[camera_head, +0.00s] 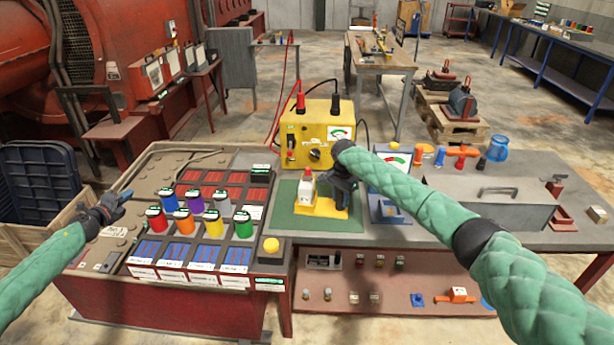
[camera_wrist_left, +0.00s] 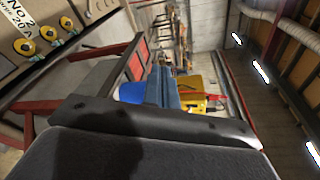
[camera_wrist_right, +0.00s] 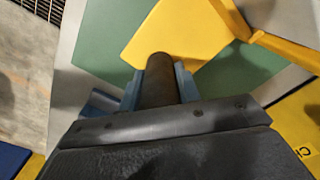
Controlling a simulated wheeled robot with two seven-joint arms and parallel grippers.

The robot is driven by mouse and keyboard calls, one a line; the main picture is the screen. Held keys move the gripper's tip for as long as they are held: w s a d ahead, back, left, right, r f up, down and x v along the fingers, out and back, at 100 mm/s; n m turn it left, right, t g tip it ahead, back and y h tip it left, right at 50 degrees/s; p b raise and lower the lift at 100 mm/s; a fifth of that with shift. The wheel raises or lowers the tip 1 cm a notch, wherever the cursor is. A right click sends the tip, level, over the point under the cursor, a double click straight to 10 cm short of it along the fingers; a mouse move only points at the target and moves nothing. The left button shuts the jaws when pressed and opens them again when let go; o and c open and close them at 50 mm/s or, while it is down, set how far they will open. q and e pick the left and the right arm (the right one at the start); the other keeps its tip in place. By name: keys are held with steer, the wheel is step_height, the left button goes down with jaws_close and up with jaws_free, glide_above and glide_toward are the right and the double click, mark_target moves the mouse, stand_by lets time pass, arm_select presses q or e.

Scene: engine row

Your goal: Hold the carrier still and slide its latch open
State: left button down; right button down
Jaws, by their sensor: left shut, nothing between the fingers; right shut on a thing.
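A yellow carrier (camera_head: 325,208) sits on a green mat (camera_head: 287,218) in the middle of the bench, with a pale grey block with a red top (camera_head: 306,190) at its left side. My right gripper (camera_head: 341,198) is over the carrier's right side and hides part of it. In the right wrist view its blue fingers are shut on a dark brown round post (camera_wrist_right: 158,82) above the yellow plate (camera_wrist_right: 180,35). I cannot make out the latch. My left gripper (camera_head: 126,196) is shut and empty at the left of the bench, well apart from the carrier.
Several coloured round caps (camera_head: 196,203) stand on a panel between my left gripper and the carrier. A yellow power box (camera_head: 310,135) with cables is behind the mat. A blue gauge stand (camera_head: 389,208) is right of the carrier. A yellow button (camera_head: 271,246) stands in front.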

arm_select(q)
step_height(320, 180, up, 4)
steer(key=w+d+f+m+h, duration=0.1)
steer(key=w+d+m+h, duration=0.1)
steer(key=d, duration=0.1)
steer(key=m+g+h, duration=0.4)
steer(key=g+h, duration=0.3)
steer(key=h, duration=0.5)
glide_toward(307, 179)
step_height(307, 179, up, 2)
steer(key=shift+s, duration=0.1)
steer(key=shift+d, duration=0.15)
steer(key=x, duration=0.9)
steer(key=shift+w+d+f, duration=0.1)
steer(key=shift+w+d, duration=0.15)
steer(key=shift+d, duration=0.1)
steer(key=shift+w, duration=0.1)
